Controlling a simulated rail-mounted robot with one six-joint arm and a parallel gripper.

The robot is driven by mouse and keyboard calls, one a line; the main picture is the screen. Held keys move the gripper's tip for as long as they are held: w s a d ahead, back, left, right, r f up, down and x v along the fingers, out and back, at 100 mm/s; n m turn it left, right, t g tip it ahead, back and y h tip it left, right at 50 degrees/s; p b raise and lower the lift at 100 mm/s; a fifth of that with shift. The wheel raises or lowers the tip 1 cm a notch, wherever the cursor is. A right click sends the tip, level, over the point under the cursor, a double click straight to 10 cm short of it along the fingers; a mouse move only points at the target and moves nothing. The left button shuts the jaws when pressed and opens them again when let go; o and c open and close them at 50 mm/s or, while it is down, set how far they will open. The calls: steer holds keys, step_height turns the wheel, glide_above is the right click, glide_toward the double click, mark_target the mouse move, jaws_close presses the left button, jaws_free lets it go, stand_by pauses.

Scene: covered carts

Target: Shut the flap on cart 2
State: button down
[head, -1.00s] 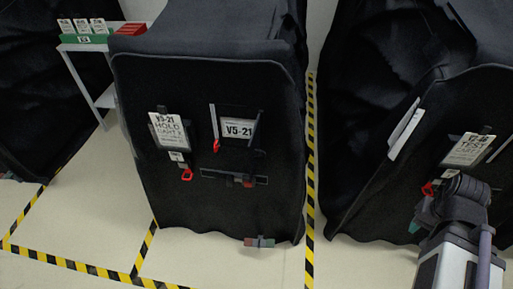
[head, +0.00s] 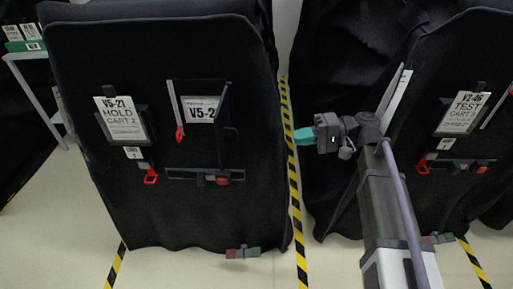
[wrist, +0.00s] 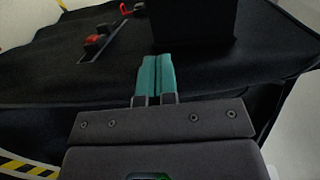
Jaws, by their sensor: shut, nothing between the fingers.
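Cart 2 (head: 80,60) is covered in black cloth, and its tag (head: 120,119) reads "V5-21 HOLD CART 2". On its front is a window with a "V5-2…" label (head: 197,108). A dark flap (head: 224,104) stands out from the window's right side, open, partly covering the label. In the wrist view a dark square panel (wrist: 193,24), apparently this flap, stands ahead of the fingers. My gripper (head: 291,131) is right of cart 2, near its right edge, pointing left and apart from the flap. Its teal fingers are together and empty in the wrist view (wrist: 154,72).
Below the window is a dark bar with a red knob (head: 223,178). Red pulls (head: 180,134) hang on the front. Another covered cart (head: 440,70), tagged "V2-46 TEST", stands to the right. Striped floor tape (head: 297,215) runs between the carts. A side table stands far left.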

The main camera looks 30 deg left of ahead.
steer(key=s+a+r+g+y, duration=0.1)
steer(key=s+a+r, duration=0.2)
steer(key=s+a, duration=0.5)
steer(key=a, duration=0.2)
steer(key=shift+s+a+n, duration=0.35)
steer(key=shift+s+n, duration=0.05)
steer(key=shift+s, duration=0.1)
